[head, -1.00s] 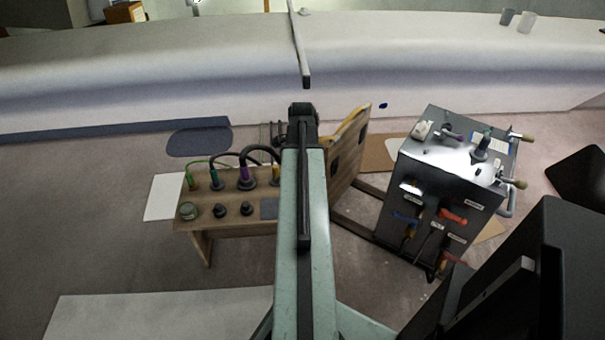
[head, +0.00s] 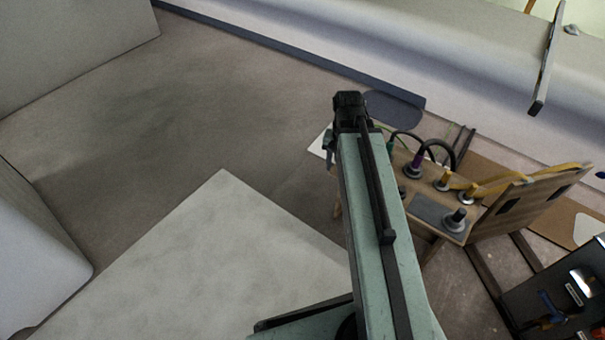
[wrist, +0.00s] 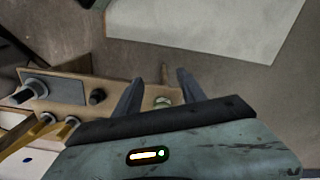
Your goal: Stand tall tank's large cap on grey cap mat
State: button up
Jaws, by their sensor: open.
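The grey cap mat (head: 432,208) lies on the wooden bench (head: 424,229); it also shows at the left in the wrist view (wrist: 66,90). A large cap with a dark knob and a pale flange (head: 457,217) stands upright on one end of the mat; it also shows in the wrist view (wrist: 36,88). My gripper (wrist: 160,78) is open with nothing held. It is over the bench's other end, apart from the mat and large cap. A pale green round piece (wrist: 162,101) shows between the fingers, lower down. The arm hides part of the bench in the head view.
A small dark cap (wrist: 97,97) stands between mat and gripper. A wooden panel (head: 530,205) and a dark cabinet (head: 560,295) stand to the right. The floor at left (head: 200,120) is open.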

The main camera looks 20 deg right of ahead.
jog(key=a+n, duration=0.6)
jog(key=a, duration=0.8)
jog(key=shift+w+a, duration=0.15)
jog(key=shift+w, duration=0.05)
jog(key=shift+c, duration=0.3)
